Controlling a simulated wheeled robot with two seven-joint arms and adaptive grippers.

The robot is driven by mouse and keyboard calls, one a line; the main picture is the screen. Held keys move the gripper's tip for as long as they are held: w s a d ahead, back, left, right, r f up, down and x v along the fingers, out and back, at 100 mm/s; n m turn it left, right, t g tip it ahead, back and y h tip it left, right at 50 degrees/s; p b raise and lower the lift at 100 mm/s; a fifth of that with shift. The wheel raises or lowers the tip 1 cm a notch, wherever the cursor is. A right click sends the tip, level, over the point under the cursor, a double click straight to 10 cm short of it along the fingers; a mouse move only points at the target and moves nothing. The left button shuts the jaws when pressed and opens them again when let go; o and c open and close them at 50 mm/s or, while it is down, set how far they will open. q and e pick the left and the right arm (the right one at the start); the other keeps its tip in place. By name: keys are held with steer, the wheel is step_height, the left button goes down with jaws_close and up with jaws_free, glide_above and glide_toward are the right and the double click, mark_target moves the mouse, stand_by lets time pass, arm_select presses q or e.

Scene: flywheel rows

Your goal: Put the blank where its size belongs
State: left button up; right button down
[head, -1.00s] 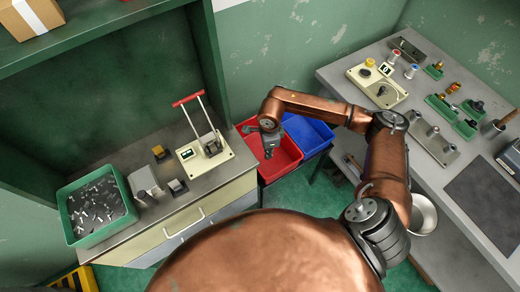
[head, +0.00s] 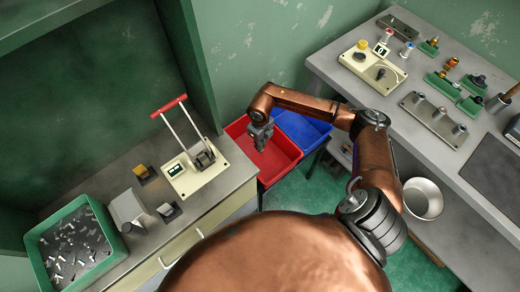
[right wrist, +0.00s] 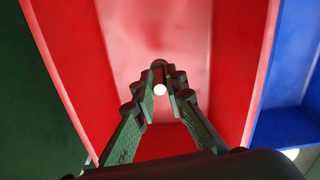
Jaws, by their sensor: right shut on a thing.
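My right gripper (head: 261,144) is over the red bin (head: 288,165) in the head view. In the right wrist view its fingers (right wrist: 159,88) are shut on the blank (right wrist: 160,90), which shows only as a small pale round end between the fingertips. The inside of the red bin (right wrist: 230,70) spreads below and around it, and the blank looks apart from the walls. The blue bin (head: 307,131) stands beside the red one; it also shows at the right of the right wrist view (right wrist: 285,128). My left gripper is out of view.
A cabinet top at left holds a green tray (head: 35,250) of small metal pieces and a cream lever device (head: 212,176). The right bench carries a cream dial unit (head: 392,80), a metal plate with posts (head: 428,125) and green holders (head: 470,105). A bucket (head: 422,198) stands below.

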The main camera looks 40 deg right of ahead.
step_height(320, 180, down, 4)
steer(key=shift+s+f+b, duration=0.1)
steer(key=shift+b, duration=0.45)
steer(key=shift+f, duration=0.2)
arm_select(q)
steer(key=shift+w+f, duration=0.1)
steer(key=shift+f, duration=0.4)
arm_select(e)
steer(key=shift+r, duration=0.15)
steer(key=shift+f, duration=0.2)
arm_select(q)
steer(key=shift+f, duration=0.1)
arm_select(e)
steer(key=c, duration=2)
jaws_free()
steer(key=shift+o, duration=0.2)
